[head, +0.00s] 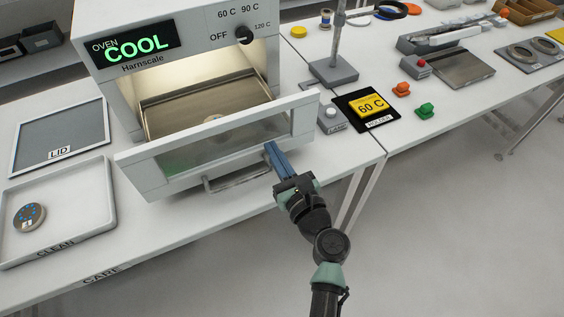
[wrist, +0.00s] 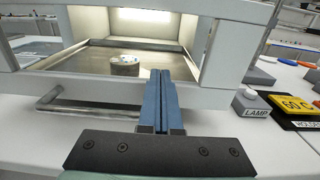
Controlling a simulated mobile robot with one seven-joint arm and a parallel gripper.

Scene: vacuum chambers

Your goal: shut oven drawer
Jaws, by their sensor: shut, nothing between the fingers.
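The oven (head: 165,50) is a white box whose display reads COOL, with a dial at the right. Its drawer (head: 155,173) is pulled out toward me, with a windowed front and a bar handle (head: 236,178) low on it. A small round metal part (wrist: 125,66) lies on the drawer's tray. My gripper (head: 270,148) is shut and empty, its blue fingers pointing at the right part of the drawer front, right of the handle. In the wrist view the fingertips (wrist: 160,72) overlap the front's window; I cannot tell whether they touch it.
A CLEAN tray (head: 100,213) with a round part (head: 29,217) and a grey LID panel (head: 62,138) lie left of the oven. Right of the drawer are a LAMP button (head: 332,113), a yellow 60 C card (head: 371,104) and a stand (head: 333,71). The floor at right is clear.

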